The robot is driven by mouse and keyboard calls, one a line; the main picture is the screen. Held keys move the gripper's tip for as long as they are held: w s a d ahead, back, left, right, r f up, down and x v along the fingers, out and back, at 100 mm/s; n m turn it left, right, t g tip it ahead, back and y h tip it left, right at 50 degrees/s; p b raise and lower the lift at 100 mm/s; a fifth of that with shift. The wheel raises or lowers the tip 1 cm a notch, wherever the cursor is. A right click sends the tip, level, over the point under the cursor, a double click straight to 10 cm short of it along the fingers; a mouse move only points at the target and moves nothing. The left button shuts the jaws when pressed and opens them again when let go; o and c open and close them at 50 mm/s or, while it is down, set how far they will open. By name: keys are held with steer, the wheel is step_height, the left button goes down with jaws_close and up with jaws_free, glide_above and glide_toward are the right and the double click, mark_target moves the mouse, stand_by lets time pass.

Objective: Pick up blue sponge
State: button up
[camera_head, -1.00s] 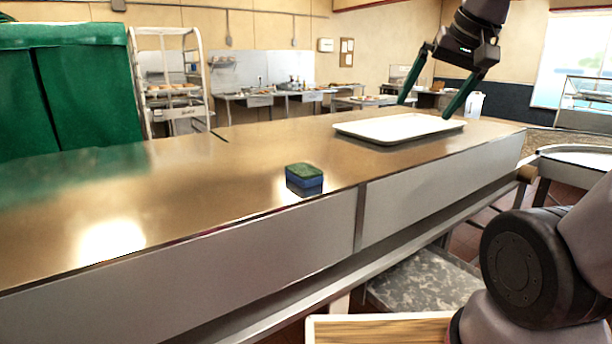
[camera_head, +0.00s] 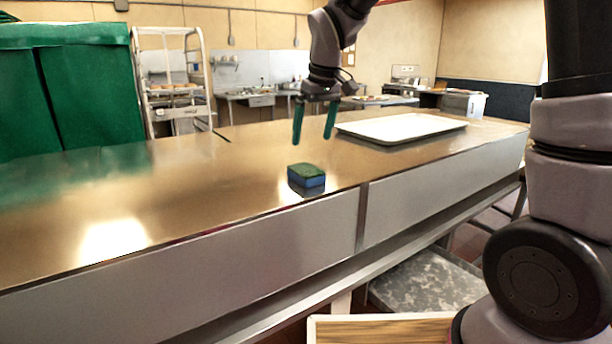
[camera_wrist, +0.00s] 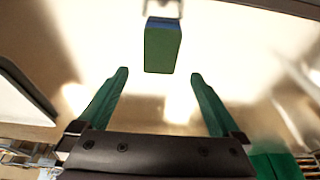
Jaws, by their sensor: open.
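The blue sponge (camera_head: 306,180) has a green top and lies on the shiny counter (camera_head: 230,170), close to its front edge. In the wrist view the sponge (camera_wrist: 162,48) shows its green face, with a strip of blue at its upper end. My gripper (camera_head: 313,138) is above the counter with its green fingers pointing down, higher than the sponge and apart from it. In the wrist view my gripper (camera_wrist: 159,76) is open and empty, and the sponge lies beyond the fingertips, roughly centred between them.
A white tray (camera_head: 400,128) lies on the counter to the right of the sponge. Green covered racks (camera_head: 80,90) stand behind the counter at the left. The counter around the sponge is clear.

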mark_target(306, 169)
steer(key=x, duration=0.9)
steer(key=shift+f, duration=0.2)
steer(key=shift+f, duration=0.25)
stand_by(0.4)
steer(key=c, duration=1.3)
steer(key=shift+r, duration=0.55)
step_height(306, 169, up, 3)
steer(key=shift+r, duration=0.1)
steer(key=s+d, duration=0.3)
steer(key=s, duration=0.2)
steer(key=s+d, duration=0.3)
steer(key=s, duration=0.2)
steer(key=s+d, duration=0.4)
steer(key=s, duration=0.1)
